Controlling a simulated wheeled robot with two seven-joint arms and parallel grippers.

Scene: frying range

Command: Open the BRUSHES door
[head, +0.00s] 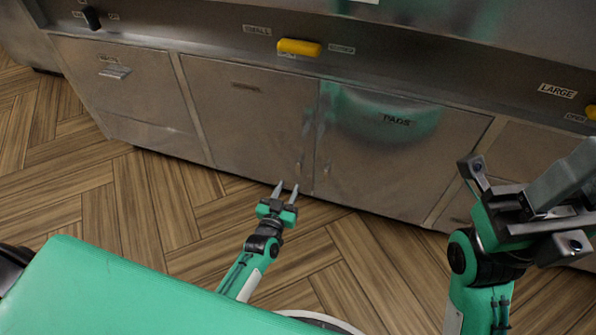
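The middle cabinet door (245,120) is a closed steel panel. Its small label (246,87) is too blurred to read for certain, but it may be BRUSHES. My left gripper (286,187) is in front of the lower right corner of this door, fingers apart and empty, pointing at the cabinet. I cannot tell whether it touches the door. My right gripper (560,180) is at the right, raised in front of the cabinet. Its finger spacing is unclear.
The closed PADS door (400,165) adjoins on the right, with a small handle near its left edge. A yellow handle (299,47) sits above. Wooden floor (150,205) is clear in front.

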